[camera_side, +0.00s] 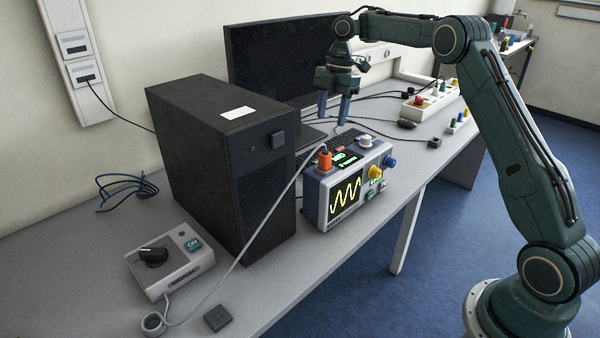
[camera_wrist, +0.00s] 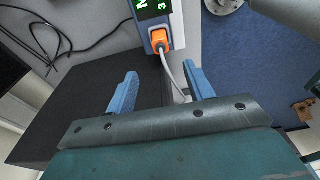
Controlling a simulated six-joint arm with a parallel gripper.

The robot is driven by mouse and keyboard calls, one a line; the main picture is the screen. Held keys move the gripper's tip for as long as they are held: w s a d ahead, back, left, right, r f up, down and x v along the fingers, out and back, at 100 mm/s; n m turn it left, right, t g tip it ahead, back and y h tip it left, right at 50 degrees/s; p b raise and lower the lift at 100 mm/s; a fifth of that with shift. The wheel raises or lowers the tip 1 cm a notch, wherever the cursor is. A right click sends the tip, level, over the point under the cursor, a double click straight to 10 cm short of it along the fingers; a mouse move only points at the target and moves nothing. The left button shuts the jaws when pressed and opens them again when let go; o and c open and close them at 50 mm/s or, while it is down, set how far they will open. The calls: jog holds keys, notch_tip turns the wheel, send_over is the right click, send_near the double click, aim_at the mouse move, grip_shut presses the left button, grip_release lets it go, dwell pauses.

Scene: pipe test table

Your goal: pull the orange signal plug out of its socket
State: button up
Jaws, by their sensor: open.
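The orange signal plug (camera_side: 325,161) sits in a socket on the top of the grey oscilloscope-like box (camera_side: 318,209), with a pale cable running from it. In the wrist view the orange plug (camera_wrist: 158,41) is at the top centre, beyond my fingertips. My gripper (camera_side: 334,110) points down above and behind the box, apart from the plug. Its two blue fingers are open and empty, and they also show in the wrist view (camera_wrist: 158,84). The part of the plug inside the socket is hidden.
A black computer tower (camera_side: 215,165) stands close left of the box. The pale cable runs down to a grey switch box (camera_side: 171,262) at the front left. A monitor (camera_side: 285,65) and keyboard lie behind. The table's right edge is close to the box.

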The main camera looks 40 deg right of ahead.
aim_at(326, 153)
jog(key=shift+a+f, duration=0.3)
jog(key=shift+f, duration=1.9)
jog(key=shift+a+f, duration=0.35)
jog(key=shift+f, duration=1.85)
jog(key=shift+a+f, duration=0.3)
jog(key=shift+f, duration=1.9)
grip_shut()
jog(key=shift+r, duration=0.3)
jog(key=shift+r, duration=1.75)
